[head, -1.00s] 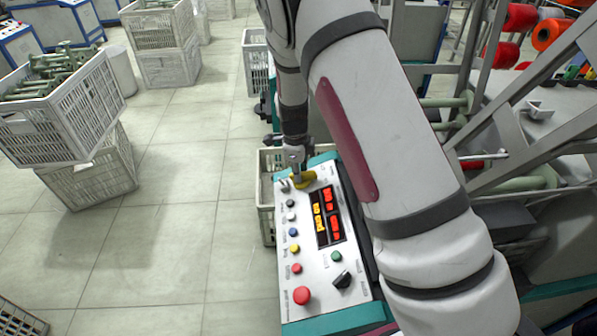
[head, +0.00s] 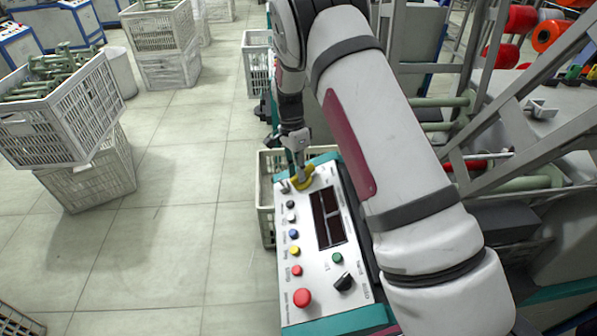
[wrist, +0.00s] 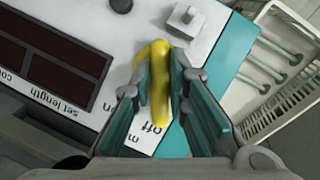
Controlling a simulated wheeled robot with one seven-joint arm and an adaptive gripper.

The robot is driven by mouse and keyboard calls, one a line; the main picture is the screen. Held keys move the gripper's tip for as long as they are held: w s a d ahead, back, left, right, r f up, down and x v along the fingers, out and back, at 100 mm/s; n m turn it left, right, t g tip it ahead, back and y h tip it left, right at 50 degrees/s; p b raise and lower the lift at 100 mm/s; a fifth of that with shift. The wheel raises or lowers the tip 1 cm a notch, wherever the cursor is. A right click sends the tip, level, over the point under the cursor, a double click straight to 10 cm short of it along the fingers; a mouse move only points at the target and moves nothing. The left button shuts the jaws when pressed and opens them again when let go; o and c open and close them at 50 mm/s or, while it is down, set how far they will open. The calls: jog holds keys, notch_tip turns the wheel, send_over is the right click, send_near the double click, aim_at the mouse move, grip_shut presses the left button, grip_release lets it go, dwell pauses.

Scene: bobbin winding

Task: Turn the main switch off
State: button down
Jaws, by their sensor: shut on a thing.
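The main switch (wrist: 161,64) is a yellow rotary handle at the far end of the control panel (head: 316,280). It also shows in the head view (head: 303,181), partly hidden by my gripper. In the wrist view my gripper (wrist: 160,84) has one finger on each side of the yellow handle and is shut on it. The handle's long end lies beside the printed word "off". Part of the label is covered by the fingers. The panel's red displays (head: 328,217) are dark in both views.
A grey toggle (wrist: 184,18) stands close beside the switch. Several coloured buttons, a red mushroom button (head: 302,297) and a black knob (head: 343,281) sit further down the panel. A white crate (wrist: 290,85) is beside the panel.

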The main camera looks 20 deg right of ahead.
jog(key=shift+n, duration=0.3)
dwell(0.4)
jog(key=c, duration=1.6)
grip_release()
jog(key=shift+o, duration=0.2)
notch_tip(320, 180, up, 12)
jog(key=w, duration=0.2)
jog(key=shift+w+a+f, duration=0.15)
jog(key=shift+w+a, duration=0.15)
jog(key=shift+a, duration=0.1)
